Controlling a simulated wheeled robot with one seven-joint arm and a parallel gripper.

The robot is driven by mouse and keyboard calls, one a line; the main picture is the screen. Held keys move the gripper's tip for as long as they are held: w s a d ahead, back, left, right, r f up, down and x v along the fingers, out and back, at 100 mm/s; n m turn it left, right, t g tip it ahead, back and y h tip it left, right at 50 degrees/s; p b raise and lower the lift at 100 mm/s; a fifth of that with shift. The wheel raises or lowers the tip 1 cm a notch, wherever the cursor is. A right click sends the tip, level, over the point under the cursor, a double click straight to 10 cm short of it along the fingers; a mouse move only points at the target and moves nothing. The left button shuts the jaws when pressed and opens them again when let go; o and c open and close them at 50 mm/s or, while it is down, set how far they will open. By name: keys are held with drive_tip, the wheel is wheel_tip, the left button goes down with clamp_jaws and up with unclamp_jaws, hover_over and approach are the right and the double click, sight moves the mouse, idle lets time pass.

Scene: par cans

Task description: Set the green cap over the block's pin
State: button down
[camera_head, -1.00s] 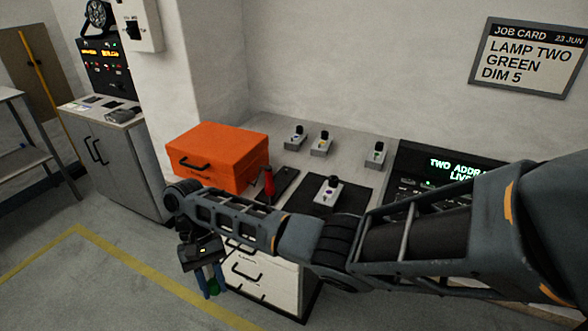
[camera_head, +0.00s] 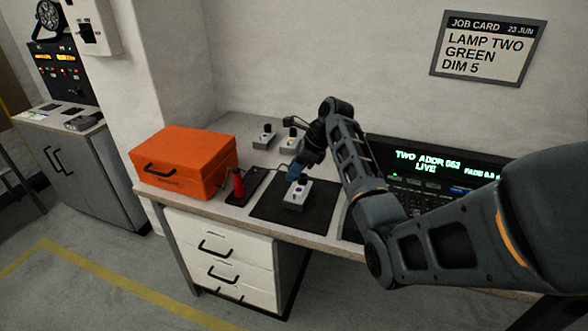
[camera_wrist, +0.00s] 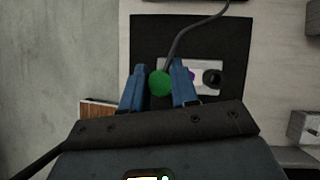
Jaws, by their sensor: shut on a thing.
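The green cap (camera_wrist: 160,83) is held between the two blue fingers of my gripper (camera_wrist: 159,88) in the wrist view. In the head view my gripper (camera_head: 294,172) is over the bench, just above and behind the block, and the cap is not clear there. The grey block (camera_head: 297,195) lies on the black mat (camera_head: 264,206). In the wrist view the block (camera_wrist: 208,66) is partly hidden behind the cap and a finger. It has a purple mark (camera_wrist: 191,76) and a dark round part (camera_wrist: 212,78) on top. I cannot tell the pin clearly.
An orange case (camera_head: 185,165) and a red-handled tool (camera_head: 239,187) stand left of the mat. Small grey blocks (camera_head: 264,137) sit at the back. A console (camera_head: 420,165) is at the right. A dark cable (camera_wrist: 186,36) crosses the wrist view.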

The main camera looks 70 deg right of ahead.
sight(288, 198)
drive_tip(key=shift+f+b, duration=0.35)
drive_tip(key=shift+f, duration=0.85)
wheel_tip(288, 198, down, 3)
drive_tip(key=b, duration=0.3)
drive_tip(key=shift+b, duration=0.3)
drive_tip(key=shift+p, duration=0.4)
drive_tip(key=shift+f, duration=0.4)
drive_tip(key=shift+p, duration=0.7)
drive_tip(key=shift+f, duration=0.6)
drive_tip(key=shift+p, duration=0.65)
idle(0.4)
drive_tip(key=shift+f+p, duration=0.3)
drive_tip(key=shift+f, duration=0.05)
idle(0.7)
